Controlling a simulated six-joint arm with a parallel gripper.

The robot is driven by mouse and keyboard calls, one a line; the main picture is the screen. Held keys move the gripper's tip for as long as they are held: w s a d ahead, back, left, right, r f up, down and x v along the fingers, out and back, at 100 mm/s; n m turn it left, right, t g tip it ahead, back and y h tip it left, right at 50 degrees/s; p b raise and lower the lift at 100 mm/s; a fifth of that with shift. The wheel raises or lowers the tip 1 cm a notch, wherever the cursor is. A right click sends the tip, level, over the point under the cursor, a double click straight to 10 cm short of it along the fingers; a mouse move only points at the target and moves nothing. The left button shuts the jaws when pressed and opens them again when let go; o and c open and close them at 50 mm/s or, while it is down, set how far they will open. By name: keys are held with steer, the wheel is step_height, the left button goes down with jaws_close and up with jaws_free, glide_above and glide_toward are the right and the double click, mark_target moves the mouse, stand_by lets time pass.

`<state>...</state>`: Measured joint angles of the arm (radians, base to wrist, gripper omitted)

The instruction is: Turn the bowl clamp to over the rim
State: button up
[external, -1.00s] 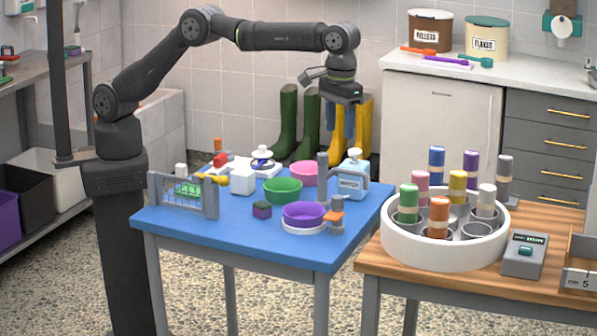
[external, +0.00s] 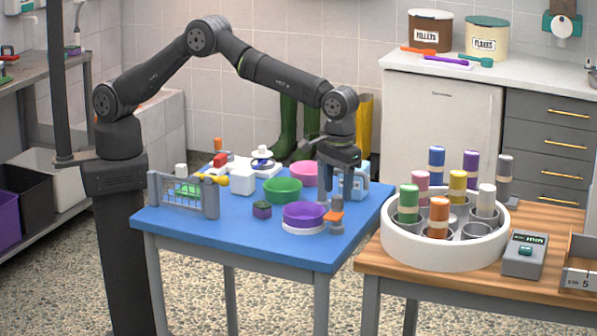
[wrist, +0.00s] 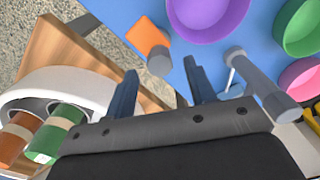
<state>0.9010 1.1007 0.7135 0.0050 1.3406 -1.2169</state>
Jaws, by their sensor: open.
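The bowl clamp is an orange block (external: 333,216) on a short grey post, just right of the purple bowl (external: 303,214). In the wrist view the orange block (wrist: 147,36) lies beside the bowl (wrist: 205,14), with blue table between them, so it is not over the rim. Its grey post top (wrist: 160,63) shows between my fingers' lines. The purple bowl sits on a white round base. My gripper (external: 335,193) points down above the clamp, open and empty, its fingertips a little above the post. Finger-to-post contact is not visible.
A green bowl (external: 283,190) and a pink bowl (external: 304,173) stand behind. A grey upright post (wrist: 262,84) is close to my right finger in the wrist view. A white-teal container (external: 360,184) is partly hidden behind my gripper. A white round rack (external: 440,251) stands right.

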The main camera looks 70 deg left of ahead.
steer(key=shift+f, duration=0.85)
steer(key=shift+c, duration=0.4)
steer(key=c, duration=0.9)
